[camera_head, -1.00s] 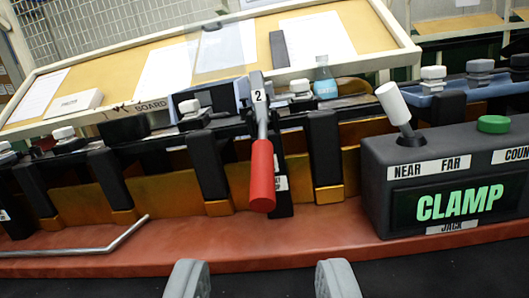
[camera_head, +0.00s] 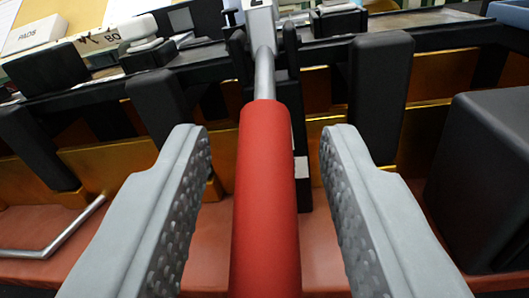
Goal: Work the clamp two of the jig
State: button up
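The lever of clamp two has a red cylindrical handle (camera_head: 265,200) on a metal rod (camera_head: 264,75). The handle points down toward me from the black clamp body on the jig. The white plate at the rod's top, which bore the 2, is cut off by the upper edge. My gripper (camera_head: 262,165) is open, with one grey finger on each side of the red handle. A gap shows between each finger and the handle, so neither appears to touch it. The handle's lower end runs out of the picture.
Black upright posts of the jig (camera_head: 378,95) stand left and right of the lever before gold panels (camera_head: 440,85). A dark box (camera_head: 485,180) stands close at the right. A bent metal rod (camera_head: 65,235) lies at lower left on the red-brown ledge (camera_head: 205,250).

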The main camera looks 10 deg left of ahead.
grip_shut()
